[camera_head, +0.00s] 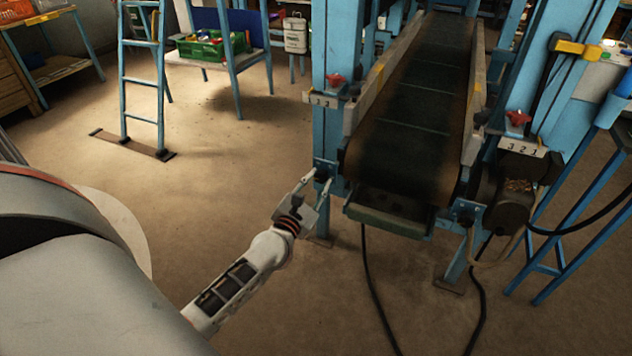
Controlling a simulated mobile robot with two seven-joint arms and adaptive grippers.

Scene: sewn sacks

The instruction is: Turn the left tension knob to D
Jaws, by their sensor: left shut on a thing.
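The left tension knob (324,170) is a small dark knob on a blue plate, low on the left post of the conveyor's near end. My left gripper (318,178) reaches up to it from below left, with its fingers on either side of the knob and shut on it. The fingers partly cover the knob, and its pointer and letters are too small to read. A matching right knob (466,217) sits on a blue plate at the right of the conveyor. My right gripper is not in view.
The conveyor belt (415,110) runs away from me, with a green end bar (388,219) below it. Red knobs (335,81) stand above numbered plates on both sides. Dark cables hang to the floor. A blue ladder (141,75) stands left; the floor between is clear.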

